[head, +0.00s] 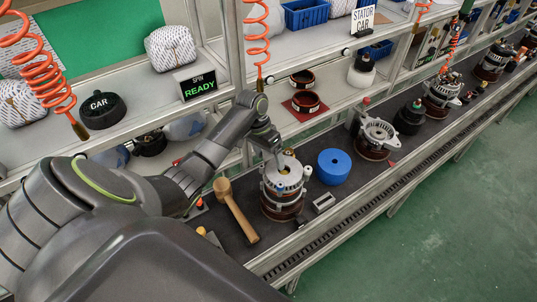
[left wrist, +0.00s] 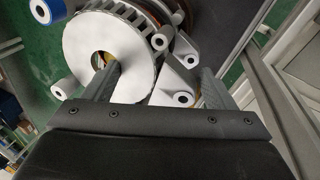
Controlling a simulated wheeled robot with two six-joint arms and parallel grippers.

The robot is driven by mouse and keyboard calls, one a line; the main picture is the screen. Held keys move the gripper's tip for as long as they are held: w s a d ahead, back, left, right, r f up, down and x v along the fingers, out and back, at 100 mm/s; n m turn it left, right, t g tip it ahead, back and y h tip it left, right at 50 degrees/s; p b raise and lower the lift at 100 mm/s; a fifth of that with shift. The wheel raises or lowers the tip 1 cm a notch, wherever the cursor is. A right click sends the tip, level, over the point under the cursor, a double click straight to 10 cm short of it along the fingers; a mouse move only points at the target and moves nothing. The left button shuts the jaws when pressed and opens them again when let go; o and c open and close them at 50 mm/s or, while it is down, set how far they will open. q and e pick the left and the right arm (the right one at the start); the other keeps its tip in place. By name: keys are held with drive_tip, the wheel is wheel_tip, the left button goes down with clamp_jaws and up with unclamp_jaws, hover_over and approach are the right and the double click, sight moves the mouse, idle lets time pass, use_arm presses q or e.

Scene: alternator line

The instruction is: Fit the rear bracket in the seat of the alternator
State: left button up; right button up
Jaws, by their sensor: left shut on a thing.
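The alternator (head: 282,208) stands upright on the dark bench, with a dark reddish-brown body. The rear bracket (head: 287,183), pale silver with ears at its rim, is on top of it; I cannot tell whether it is fully seated. My left gripper (head: 279,162) reaches down onto the bracket. In the left wrist view the left gripper (left wrist: 160,75) is shut on the bracket (left wrist: 130,30), one finger at its central hole and the other outside its rim. The fingers hide part of the bracket. My right gripper is not in view.
A wooden mallet (head: 236,211) lies left of the alternator. Another alternator (head: 375,137) stands farther along the bench.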

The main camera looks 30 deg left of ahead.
use_arm(q)
drive_tip(key=shift+f, duration=0.6)
drive_tip(key=o, duration=2)
drive_tip(key=shift+f, duration=0.1)
drive_tip(key=v, duration=1.7)
drive_tip(key=shift+r, duration=0.3)
drive_tip(key=shift+f, duration=0.1)
